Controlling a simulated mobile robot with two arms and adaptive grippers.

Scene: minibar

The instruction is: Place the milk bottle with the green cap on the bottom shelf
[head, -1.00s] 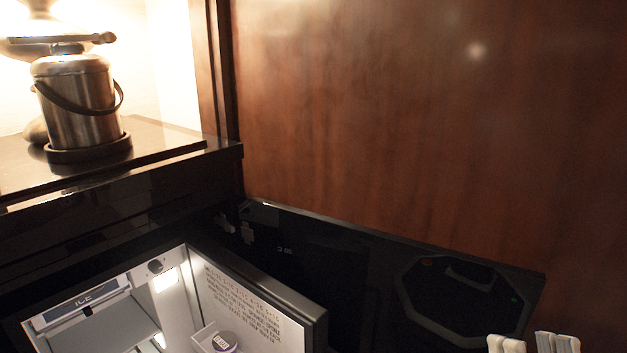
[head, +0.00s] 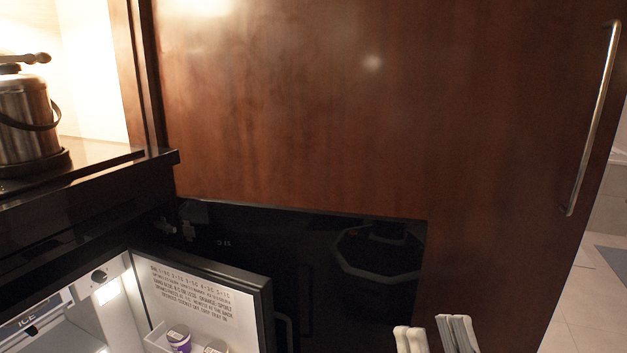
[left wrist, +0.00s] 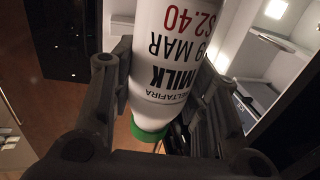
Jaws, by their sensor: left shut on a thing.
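The milk bottle (left wrist: 172,60) is white with black and red print and fills the middle of the left wrist view. Its green cap (left wrist: 150,131) points to the bottom of that picture. My left gripper (left wrist: 160,72) is shut around the bottle, one finger on each side. The left gripper and bottle are outside the head view. My right gripper (head: 435,335) is at the bottom of the head view, its pale fingers apart and nothing seen between them. The fridge (head: 70,325) is open at lower left; its bottom shelf is out of view.
The fridge door (head: 200,300) stands open, with small purple-labelled tubs (head: 179,338) in its rack. A metal ice bucket (head: 25,120) stands on the dark counter at left. A wooden panel (head: 350,110) with a long metal handle (head: 592,120) fills the back. Tiled floor shows at far right.

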